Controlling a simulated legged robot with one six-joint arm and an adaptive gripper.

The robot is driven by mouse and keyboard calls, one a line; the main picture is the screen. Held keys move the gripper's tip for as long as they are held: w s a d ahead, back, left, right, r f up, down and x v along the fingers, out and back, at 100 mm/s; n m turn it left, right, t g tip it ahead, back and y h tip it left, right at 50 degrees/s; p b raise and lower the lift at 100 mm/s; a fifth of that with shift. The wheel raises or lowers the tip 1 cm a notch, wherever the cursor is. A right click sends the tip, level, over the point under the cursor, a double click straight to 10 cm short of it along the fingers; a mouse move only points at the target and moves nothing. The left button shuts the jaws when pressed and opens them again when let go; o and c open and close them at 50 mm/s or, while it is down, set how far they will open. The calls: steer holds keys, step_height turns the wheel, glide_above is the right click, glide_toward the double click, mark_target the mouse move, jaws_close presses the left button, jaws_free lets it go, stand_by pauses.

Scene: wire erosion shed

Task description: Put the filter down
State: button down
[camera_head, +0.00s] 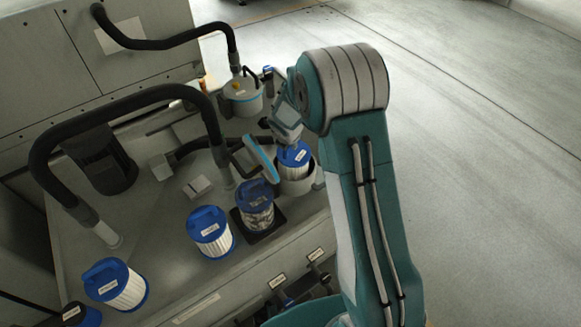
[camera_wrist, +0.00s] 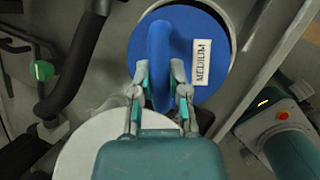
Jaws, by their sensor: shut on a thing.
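My gripper (camera_wrist: 160,92) is shut on the raised handle of a filter with a blue top (camera_wrist: 207,38) and a label reading MEDIUM. In the head view, this filter (camera_head: 294,154) is upright, with its white pleated side partly inside or just over a light grey round housing (camera_head: 305,188). I cannot tell whether it rests on the housing's floor. A light blue-edged lid (camera_head: 262,160) stands tilted open at the housing's left side. The filter's lower part is hidden.
Other blue-topped filters stand on the grey bench: a dark, dirty one (camera_head: 256,208) on a black tray, a white one (camera_head: 212,236), and another (camera_head: 118,287) at front left. A black hose (camera_head: 125,98) arches over the bench. A round canister (camera_head: 242,98) stands behind.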

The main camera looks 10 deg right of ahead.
step_height(320, 180, down, 12)
steer(key=shift+r, duration=0.1)
steer(key=c, duration=0.6)
jaws_free()
steer(key=shift+c, duration=0.2)
